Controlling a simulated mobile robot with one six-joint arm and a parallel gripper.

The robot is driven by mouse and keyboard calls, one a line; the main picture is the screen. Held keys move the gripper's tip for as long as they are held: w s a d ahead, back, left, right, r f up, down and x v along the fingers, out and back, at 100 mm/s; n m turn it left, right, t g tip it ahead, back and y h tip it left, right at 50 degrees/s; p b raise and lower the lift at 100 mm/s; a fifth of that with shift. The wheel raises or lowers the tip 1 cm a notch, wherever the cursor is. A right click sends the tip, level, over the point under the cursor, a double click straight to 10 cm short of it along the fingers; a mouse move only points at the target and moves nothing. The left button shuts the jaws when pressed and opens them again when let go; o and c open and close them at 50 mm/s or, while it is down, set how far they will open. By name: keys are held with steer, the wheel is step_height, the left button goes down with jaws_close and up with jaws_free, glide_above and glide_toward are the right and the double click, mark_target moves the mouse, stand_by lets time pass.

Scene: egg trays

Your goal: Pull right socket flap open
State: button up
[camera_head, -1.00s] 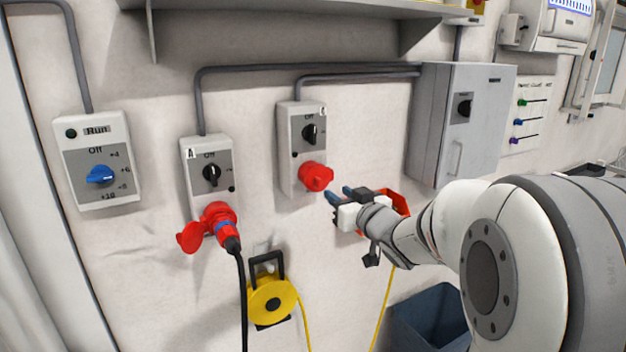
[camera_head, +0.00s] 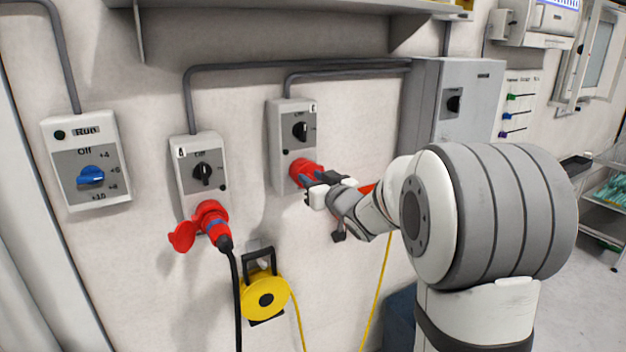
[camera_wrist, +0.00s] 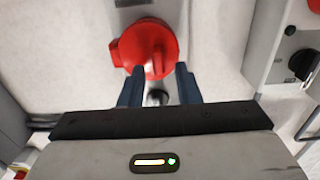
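The right socket (camera_head: 299,168) is red and sits at the bottom of the right grey switch box (camera_head: 283,150). Its round red flap (camera_wrist: 150,42) looks shut in the wrist view and has a raised ridge at its lower edge. My gripper (camera_head: 312,180) is at the socket in the head view and partly covers it. In the wrist view my gripper (camera_wrist: 160,82) is open, its two dark fingers apart at the flap's lower edge. The ridge lies between the fingertips. I cannot tell whether they touch it.
The left switch box (camera_head: 201,178) has a red socket with a plug (camera_head: 214,222) and a hanging black cable. A yellow cable reel (camera_head: 264,297) hangs below. A grey cabinet (camera_head: 425,110) is on the wall to the right, and a shelf (camera_head: 270,12) runs above.

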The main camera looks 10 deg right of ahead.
jaws_close()
steer(key=shift+a, duration=0.2)
steer(key=shift+d, duration=0.2)
steer(key=shift+a+n+y+p, duration=0.15)
steer(key=shift+n+y+p, duration=0.15)
steer(key=shift+y, duration=0.1)
